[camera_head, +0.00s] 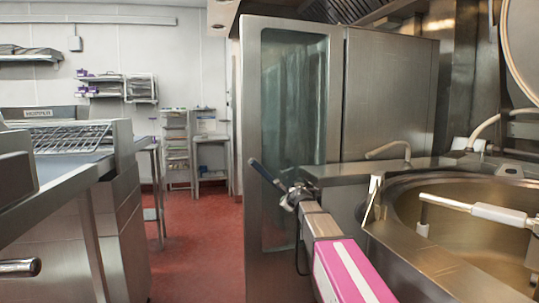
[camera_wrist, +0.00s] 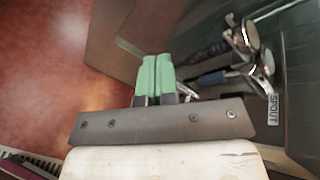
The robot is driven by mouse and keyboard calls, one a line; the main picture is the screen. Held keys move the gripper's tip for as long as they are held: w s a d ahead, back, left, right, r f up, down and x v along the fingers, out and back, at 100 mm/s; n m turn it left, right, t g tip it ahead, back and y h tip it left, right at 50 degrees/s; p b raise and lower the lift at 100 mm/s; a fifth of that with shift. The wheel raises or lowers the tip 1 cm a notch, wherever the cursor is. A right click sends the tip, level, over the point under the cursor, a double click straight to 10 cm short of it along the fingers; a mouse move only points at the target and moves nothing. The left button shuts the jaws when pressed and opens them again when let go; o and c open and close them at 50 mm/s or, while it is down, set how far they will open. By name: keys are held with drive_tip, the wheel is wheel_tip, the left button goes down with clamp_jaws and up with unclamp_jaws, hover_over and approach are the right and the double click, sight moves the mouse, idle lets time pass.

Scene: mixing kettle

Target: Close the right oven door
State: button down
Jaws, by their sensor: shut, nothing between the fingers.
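A tall steel oven door (camera_head: 336,120) with a long glass pane stands in the middle of the head view. Its left edge looks nearer to me than its right edge. A plain steel panel (camera_head: 390,95) is to its right. How far the door stands open cannot be told from this angle. My gripper (camera_wrist: 155,78) shows only in the wrist view. Its two green fingertips are together and empty. A grey-brown metal surface (camera_wrist: 115,45) lies just beyond them; contact cannot be judged.
A valve with a blue handle (camera_head: 265,172) juts out in front of the door; metal fittings (camera_wrist: 262,65) are right of my fingers. A large round kettle (camera_head: 460,235) fills the right. A steel counter (camera_head: 75,185) stands left. Red floor (camera_head: 195,245) is clear between.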

drive_tip(key=w+a+r+m+t, duration=0.2)
drive_tip(key=w+r+m, duration=0.25)
drive_tip(key=r, duration=0.45)
drive_tip(key=w+a+r+m+t, duration=0.1)
drive_tip(key=w+r+m+t, duration=0.2)
drive_tip(key=r+m, duration=0.5)
drive_tip(key=n, duration=0.2)
approach(268, 152)
drive_tip(key=shift+y, duration=0.3)
drive_tip(key=x, duration=0.7)
drive_tip(key=shift+w, duration=0.25)
